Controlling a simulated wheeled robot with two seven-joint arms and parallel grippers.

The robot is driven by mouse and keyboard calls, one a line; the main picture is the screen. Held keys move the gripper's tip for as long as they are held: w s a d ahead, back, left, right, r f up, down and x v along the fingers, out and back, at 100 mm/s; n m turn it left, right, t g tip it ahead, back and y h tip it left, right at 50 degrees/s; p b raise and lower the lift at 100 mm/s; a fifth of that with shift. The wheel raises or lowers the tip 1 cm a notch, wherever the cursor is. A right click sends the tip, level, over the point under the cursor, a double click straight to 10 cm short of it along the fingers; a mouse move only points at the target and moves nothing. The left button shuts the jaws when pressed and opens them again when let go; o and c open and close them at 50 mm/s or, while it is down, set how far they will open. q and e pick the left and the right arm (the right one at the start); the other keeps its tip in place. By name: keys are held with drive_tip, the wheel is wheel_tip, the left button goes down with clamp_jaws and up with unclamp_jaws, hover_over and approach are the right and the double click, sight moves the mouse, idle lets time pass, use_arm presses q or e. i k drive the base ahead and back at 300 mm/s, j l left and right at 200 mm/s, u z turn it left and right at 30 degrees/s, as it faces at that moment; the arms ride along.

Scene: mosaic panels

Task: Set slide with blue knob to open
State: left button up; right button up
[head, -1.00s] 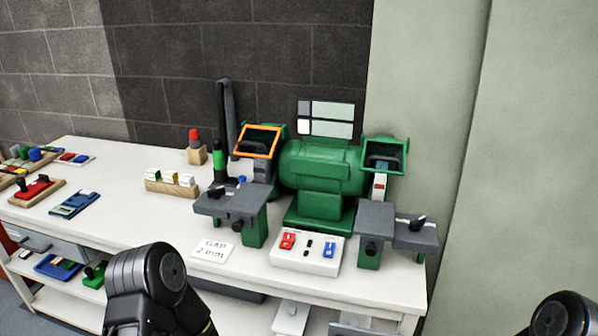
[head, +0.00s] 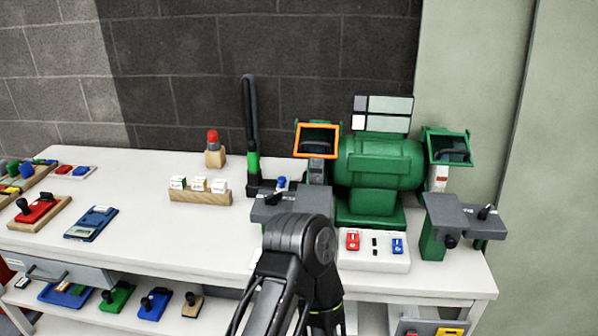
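A small blue knob (head: 281,183) shows at the left grey tool rest (head: 291,204) of the green bench grinder (head: 380,165), close to the foot of an upright black hose (head: 250,120) with a green section. The slide itself is too small to make out, and I cannot tell its position. One of my dark arm links rises from the bottom middle, in front of the bench and below the left tool rest. No gripper fingers show in the head view.
A white switch box (head: 375,265) with red and blue switches stands before the grinder. A wooden block with cards (head: 200,197) and a red-topped piece (head: 213,145) are left of the hose. Stamps and trays fill the bench's left end. The bench middle-left is clear.

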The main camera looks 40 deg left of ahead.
sight(283, 181)
drive_tip(key=k+j, duration=0.25)
drive_tip(key=j, duration=0.25)
drive_tip(key=k+j+z, duration=0.15)
drive_tip(key=j, duration=0.35)
drive_tip(key=k+j, duration=0.35)
drive_tip(key=k+j+z, duration=0.15)
drive_tip(key=j, duration=0.45)
drive_tip(key=k, duration=0.1)
